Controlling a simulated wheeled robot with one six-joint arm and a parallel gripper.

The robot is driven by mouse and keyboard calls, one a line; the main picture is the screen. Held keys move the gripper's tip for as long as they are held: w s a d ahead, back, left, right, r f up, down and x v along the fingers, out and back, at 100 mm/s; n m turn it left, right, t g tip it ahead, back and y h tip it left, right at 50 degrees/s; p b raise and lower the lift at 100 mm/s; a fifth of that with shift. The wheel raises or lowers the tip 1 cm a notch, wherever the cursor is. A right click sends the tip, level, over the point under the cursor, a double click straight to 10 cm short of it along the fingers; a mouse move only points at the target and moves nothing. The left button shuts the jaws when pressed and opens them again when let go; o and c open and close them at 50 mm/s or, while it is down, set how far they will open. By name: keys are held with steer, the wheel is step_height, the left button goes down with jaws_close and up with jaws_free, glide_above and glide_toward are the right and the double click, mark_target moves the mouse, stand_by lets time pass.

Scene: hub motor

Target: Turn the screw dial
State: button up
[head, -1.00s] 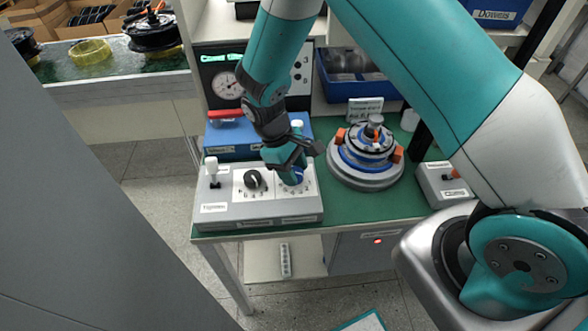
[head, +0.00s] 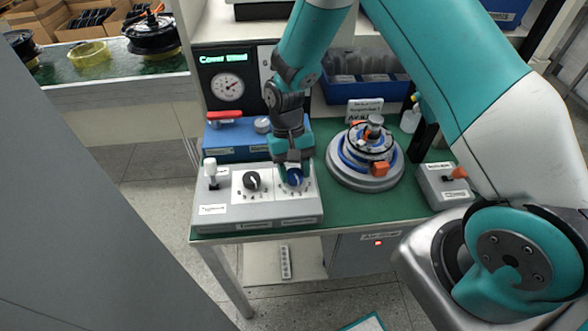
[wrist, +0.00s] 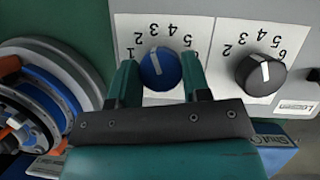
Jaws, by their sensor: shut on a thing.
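A blue dial (head: 295,179) with a white pointer line sits on a white plate with printed numbers, on the right of a grey control box (head: 258,212). My gripper (head: 293,168) points down onto it from above. In the wrist view my gripper (wrist: 159,80) has one finger on each side of the blue dial (wrist: 160,67) and is shut on it. The labels below are too small to read.
A white-topped lever (head: 211,171) stands at the box's left. A round fixture (head: 366,155) with orange clamps is close on the right. A blue box with a red handle (head: 225,116) and a gauge panel (head: 229,88) are behind. A small switch box (head: 447,186) is farther right.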

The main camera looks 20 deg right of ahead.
steer(key=shift+m, duration=0.4)
steer(key=o, duration=0.9)
steer(key=b+v, duration=0.2)
steer(key=v, duration=1.5)
steer(key=shift+d+r+b, duration=0.2)
steer(key=shift+r+b, duration=0.05)
steer(key=shift+b, duration=0.05)
